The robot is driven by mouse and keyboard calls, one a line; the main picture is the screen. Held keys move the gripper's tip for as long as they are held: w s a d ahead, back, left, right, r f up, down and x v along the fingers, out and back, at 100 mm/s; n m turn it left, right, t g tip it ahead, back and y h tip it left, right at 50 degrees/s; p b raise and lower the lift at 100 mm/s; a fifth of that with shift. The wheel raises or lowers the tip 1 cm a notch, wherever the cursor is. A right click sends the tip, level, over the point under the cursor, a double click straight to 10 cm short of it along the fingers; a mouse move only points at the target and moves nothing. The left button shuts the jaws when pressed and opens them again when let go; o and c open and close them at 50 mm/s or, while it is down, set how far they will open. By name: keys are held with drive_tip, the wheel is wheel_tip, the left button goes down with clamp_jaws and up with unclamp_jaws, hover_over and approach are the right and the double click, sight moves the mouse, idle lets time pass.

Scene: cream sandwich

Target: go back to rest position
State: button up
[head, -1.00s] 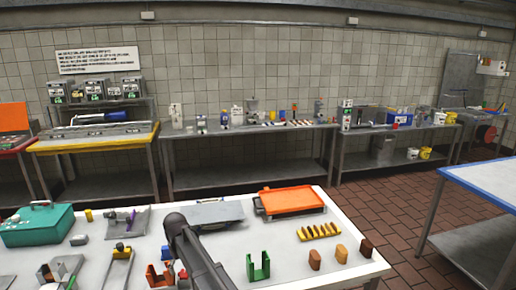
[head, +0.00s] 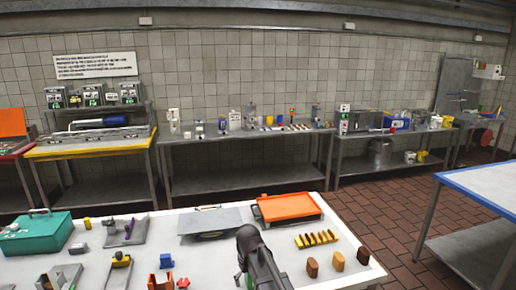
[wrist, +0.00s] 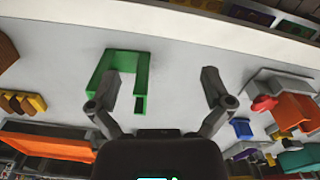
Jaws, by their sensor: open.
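My gripper (wrist: 161,76) is open and empty in the wrist view, its two fingers spread wide apart. A green U-shaped holder (wrist: 123,60) is at the left finger, which partly overlaps it in the picture; I cannot tell whether they touch. In the head view my dark arm stands over the front middle of the white table (head: 205,262). The fingers cannot be made out there, and the arm hides most or all of the green holder.
An orange tray (head: 288,207), a grey plate (head: 208,221), yellow-brown pieces in a row (head: 317,239) and several small blocks (head: 338,260) lie around the arm. A blue block (head: 166,261) and a teal box (head: 35,233) are left. A blue-edged table (head: 480,190) stands right.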

drive_tip(key=s+d+m, duration=0.2)
drive_tip(key=s+d, duration=0.4)
drive_tip(key=d, duration=0.4)
drive_tip(key=s+d+m, duration=0.3)
drive_tip(key=s+d, duration=0.4)
drive_tip(key=d, duration=0.3)
